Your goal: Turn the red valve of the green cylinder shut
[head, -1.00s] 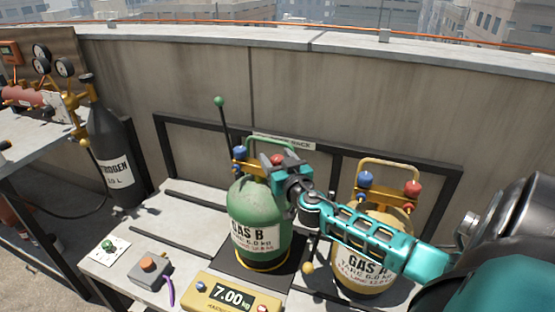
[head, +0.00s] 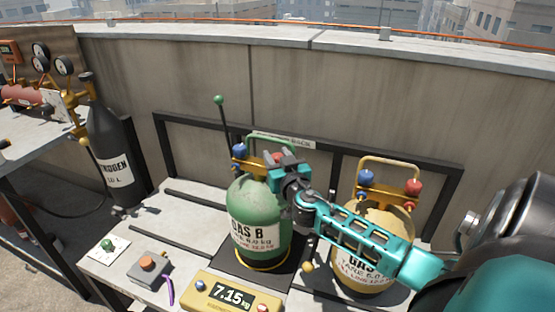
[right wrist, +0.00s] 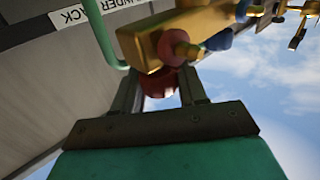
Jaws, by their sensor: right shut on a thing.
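The green cylinder (head: 262,225), labelled GAS B, stands upright on a dark scale plate in the head view. A blue valve (head: 239,150) is on the left of the same block. My left gripper is not in view.
A yellow cylinder (head: 372,221), labelled GAS, stands close on the right with blue and red valves. The scale display (head: 232,294) reads 7.15. A dark nitrogen bottle (head: 110,150) stands at left. A black rack frame (head: 178,125) and wall are behind.

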